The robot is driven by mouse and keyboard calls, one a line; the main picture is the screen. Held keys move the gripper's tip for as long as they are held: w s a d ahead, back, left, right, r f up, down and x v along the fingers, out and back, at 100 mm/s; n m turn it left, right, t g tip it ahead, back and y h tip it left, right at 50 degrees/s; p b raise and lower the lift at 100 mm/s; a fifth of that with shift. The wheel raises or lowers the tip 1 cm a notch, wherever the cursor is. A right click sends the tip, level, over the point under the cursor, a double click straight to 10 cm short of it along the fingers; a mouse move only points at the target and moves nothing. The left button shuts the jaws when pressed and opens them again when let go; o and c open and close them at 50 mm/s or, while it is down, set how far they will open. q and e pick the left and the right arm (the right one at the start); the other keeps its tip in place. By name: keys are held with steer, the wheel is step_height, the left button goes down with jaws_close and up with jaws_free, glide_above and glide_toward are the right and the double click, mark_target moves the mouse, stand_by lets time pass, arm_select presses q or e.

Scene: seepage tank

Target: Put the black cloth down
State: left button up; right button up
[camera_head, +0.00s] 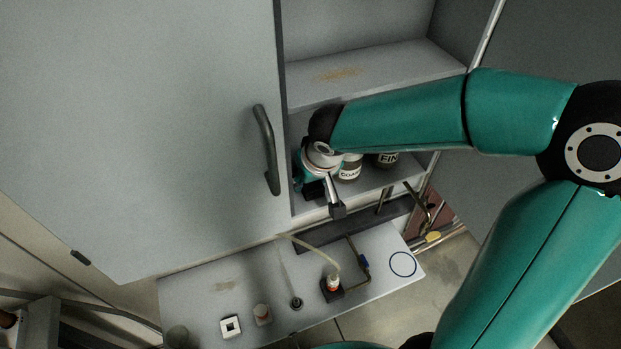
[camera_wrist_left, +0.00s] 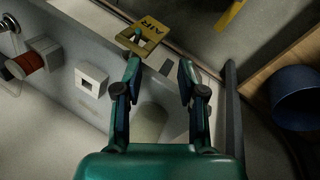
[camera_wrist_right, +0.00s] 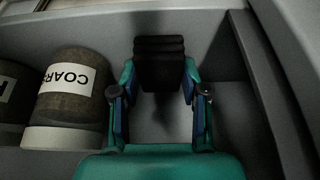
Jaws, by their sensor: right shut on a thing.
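The black cloth (camera_wrist_right: 160,65) is a folded, layered dark bundle between the fingertips in the right wrist view. My right gripper (camera_wrist_right: 160,85) is shut on it, one finger at each side. I cannot tell whether the cloth touches the shelf. In the head view my right arm reaches in from the right and its gripper (camera_head: 326,192) is at the lower shelf (camera_head: 375,180) of the cabinet, beside the jars. The cloth is hard to make out there. My left gripper (camera_wrist_left: 160,75) is open and empty above a pale surface in the left wrist view.
A jar labelled COARSE (camera_wrist_right: 68,90) stands left of my right gripper, with another jar beside it. A FINE jar (camera_head: 387,159) is farther right. The cabinet door (camera_head: 150,120) is at left. A bench (camera_head: 200,290) with small fittings lies below. A yellow AIR tag (camera_wrist_left: 142,35) is near my left gripper.

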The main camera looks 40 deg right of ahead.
mark_target(316, 192)
steer(key=shift+f, duration=0.2)
steer(key=o, duration=1)
steer(key=shift+r, duration=0.1)
steer(key=shift+r, duration=0.25)
steer(key=v, duration=0.7)
steer(key=shift+s+r, duration=0.1)
steer(key=shift+s, duration=0.05)
